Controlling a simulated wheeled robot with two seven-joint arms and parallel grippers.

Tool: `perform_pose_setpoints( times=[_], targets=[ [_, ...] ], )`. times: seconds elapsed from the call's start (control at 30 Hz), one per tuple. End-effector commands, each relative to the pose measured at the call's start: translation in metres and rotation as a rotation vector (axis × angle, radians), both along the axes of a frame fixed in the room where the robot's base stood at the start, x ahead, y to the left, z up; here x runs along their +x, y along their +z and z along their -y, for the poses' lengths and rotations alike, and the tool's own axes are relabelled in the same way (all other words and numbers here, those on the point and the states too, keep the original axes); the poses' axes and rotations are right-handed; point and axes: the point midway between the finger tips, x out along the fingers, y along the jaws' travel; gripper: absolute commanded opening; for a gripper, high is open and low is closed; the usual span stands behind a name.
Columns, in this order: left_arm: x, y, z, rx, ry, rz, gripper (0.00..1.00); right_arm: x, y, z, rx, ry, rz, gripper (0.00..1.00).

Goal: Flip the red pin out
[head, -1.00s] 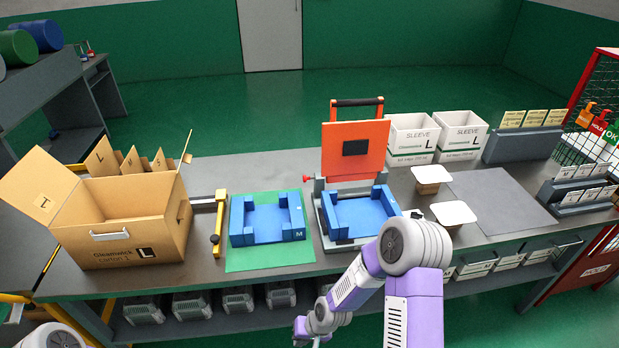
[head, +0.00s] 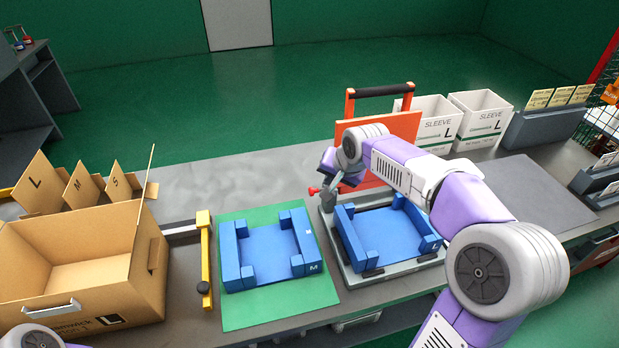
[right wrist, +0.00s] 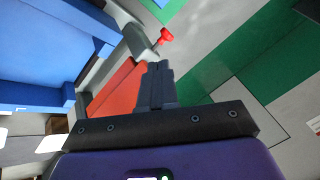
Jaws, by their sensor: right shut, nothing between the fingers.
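The red pin (head: 313,190) sticks out at the left side of the grey press frame (head: 329,230), by the hinge of the raised orange lid (head: 408,125). In the right wrist view the red pin (right wrist: 165,36) has a round head on a grey shaft. My right gripper (head: 327,197) is shut and empty beside the pin. In the right wrist view its closed fingertips (right wrist: 158,66) are just short of the pin; I cannot tell whether they touch it. My arm hides part of the lid. My left gripper is out of view.
A blue tray nest (head: 385,230) sits in the press. A second blue nest (head: 265,255) lies on a green mat (head: 240,311) to its left. An open carton (head: 140,255) stands further left, and white sleeve boxes (head: 480,120) stand behind right.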

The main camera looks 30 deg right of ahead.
Motion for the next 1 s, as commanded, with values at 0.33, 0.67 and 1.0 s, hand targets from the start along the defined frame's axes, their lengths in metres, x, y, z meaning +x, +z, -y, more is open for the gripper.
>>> perform_pose_setpoints(
  times=[0.33, 0.67, 1.0],
  targets=[
    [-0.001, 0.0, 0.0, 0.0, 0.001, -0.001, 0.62, 0.001, -0.001, 0.0, 0.0, 0.0, 0.0, 0.0],
    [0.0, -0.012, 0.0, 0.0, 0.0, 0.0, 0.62, 0.024, -0.043, 0.001, 0.001, 0.0, -0.004, 0.0],
    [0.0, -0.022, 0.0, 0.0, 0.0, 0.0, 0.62, 0.05, -0.081, 0.001, -0.001, 0.001, 0.0, 0.0]
  ],
)
